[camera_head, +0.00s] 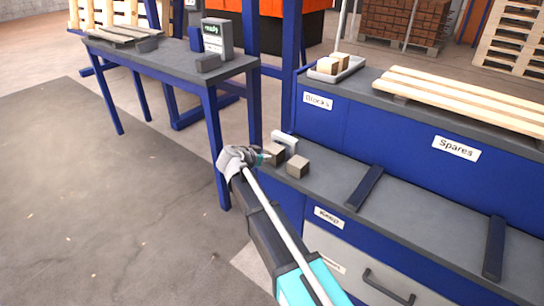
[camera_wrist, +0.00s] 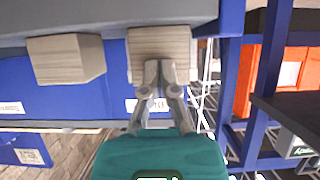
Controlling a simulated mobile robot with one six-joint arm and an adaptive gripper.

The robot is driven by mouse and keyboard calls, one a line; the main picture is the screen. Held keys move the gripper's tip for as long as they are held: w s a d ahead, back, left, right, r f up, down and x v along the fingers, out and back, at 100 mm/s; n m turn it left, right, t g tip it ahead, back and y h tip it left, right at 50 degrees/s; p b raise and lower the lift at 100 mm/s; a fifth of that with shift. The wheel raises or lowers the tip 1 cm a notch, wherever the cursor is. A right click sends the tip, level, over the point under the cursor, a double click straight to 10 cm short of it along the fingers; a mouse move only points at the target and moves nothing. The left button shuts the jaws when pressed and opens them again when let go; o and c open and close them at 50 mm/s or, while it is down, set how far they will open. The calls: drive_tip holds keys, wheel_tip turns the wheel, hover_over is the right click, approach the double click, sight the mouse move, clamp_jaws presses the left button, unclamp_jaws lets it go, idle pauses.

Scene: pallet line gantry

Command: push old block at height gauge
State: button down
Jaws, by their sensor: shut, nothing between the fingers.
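Two small brown wooden blocks sit on the lower grey bench top in the head view. The left block (camera_head: 274,154) is beside a pale grey bracket (camera_head: 286,139), which looks like the height gauge. The right block (camera_head: 298,167) stands a little apart. My gripper (camera_head: 262,159) is shut and empty, its tips at the left block. In the wrist view the shut fingertips (camera_wrist: 160,68) overlap the lower part of the near block (camera_wrist: 159,42); I cannot tell whether they touch it. The other block (camera_wrist: 65,59) is to their left. The gauge is not clear in the wrist view.
A raised shelf (camera_head: 362,105) behind holds a tray (camera_head: 336,70) with pale blocks and wooden slats (camera_head: 462,98). Two dark bars (camera_head: 364,188) cross the lower bench top. A blue post (camera_head: 292,70) and a side table (camera_head: 170,62) stand to the left.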

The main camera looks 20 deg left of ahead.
drive_tip(key=shift+w+d, duration=0.3)
drive_tip(key=shift+w, duration=0.55)
drive_tip(key=shift+s, duration=0.15)
drive_tip(key=shift+s+a, duration=0.4)
drive_tip(key=shift+s, duration=0.5)
drive_tip(key=shift+s+a, duration=0.35)
drive_tip(key=shift+s, duration=0.5)
drive_tip(key=shift+s+a, duration=0.4)
drive_tip(key=shift+s, duration=0.5)
drive_tip(key=shift+r, duration=0.1)
drive_tip(key=s+a+r+p, duration=0.1)
drive_tip(key=s+r+p, duration=0.2)
drive_tip(key=r+p, duration=0.7)
drive_tip(key=shift+s+a, duration=0.25)
drive_tip(key=shift+s, duration=0.1)
drive_tip(key=shift+f, duration=0.1)
